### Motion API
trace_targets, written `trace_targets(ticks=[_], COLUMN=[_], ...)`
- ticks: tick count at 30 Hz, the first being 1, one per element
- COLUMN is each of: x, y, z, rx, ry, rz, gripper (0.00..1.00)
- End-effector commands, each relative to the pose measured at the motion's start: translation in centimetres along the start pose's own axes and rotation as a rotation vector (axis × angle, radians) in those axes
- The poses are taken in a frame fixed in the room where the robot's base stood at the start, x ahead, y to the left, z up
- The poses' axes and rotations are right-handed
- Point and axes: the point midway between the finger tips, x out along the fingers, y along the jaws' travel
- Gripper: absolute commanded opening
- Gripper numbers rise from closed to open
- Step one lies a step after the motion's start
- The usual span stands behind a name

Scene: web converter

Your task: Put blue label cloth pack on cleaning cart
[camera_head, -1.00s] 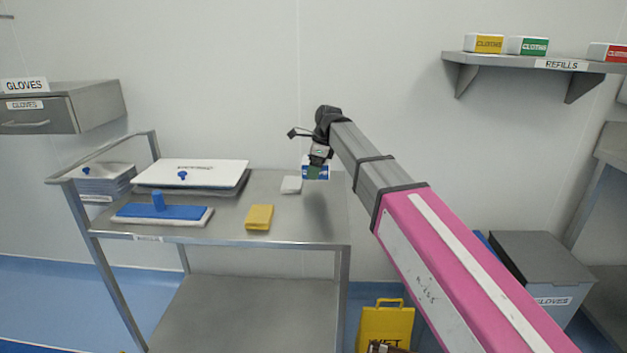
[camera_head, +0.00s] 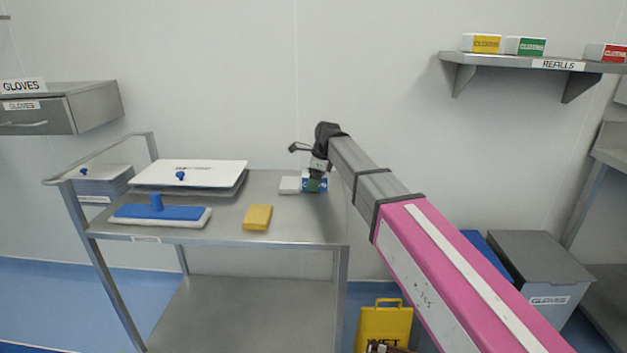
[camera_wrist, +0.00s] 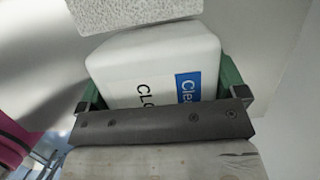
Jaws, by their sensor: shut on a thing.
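The blue label cloth pack (camera_head: 308,183) is a small white pack with a blue label, low at the right rear of the cleaning cart's top (camera_head: 275,223). The wrist view shows the white pack (camera_wrist: 150,62) with its blue label between the green fingers of my gripper (camera_wrist: 165,95). My gripper (camera_head: 316,185) is shut on the pack in the head view, above the cart top. I cannot tell whether the pack's underside touches the cart top. Part of the pack is hidden by the gripper.
A white block (camera_head: 290,185) sits just left of the pack. A shelf (camera_head: 520,62) holds other packs. A yellow sign (camera_head: 385,325) stands below.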

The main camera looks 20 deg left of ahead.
Motion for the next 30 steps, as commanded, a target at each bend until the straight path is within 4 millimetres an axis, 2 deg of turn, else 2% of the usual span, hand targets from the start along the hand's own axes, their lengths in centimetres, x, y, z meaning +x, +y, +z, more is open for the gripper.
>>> trace_targets(ticks=[2, 9, 14, 24, 30], x=[0.1, 0.0, -1.2, -7.5, -10.6], y=[0.0, 0.0, -0.1, -0.1, -0.1], z=[0.0, 0.0, 0.0, 0.1, 0.1], rx=[0.0, 0.0, 0.0, 0.0, 0.0], ry=[0.0, 0.0, 0.0, -0.001, -0.001], rz=[0.0, 0.0, -0.001, -0.002, -0.001], gripper=[1.0, 1.0, 1.0, 1.0, 1.0])
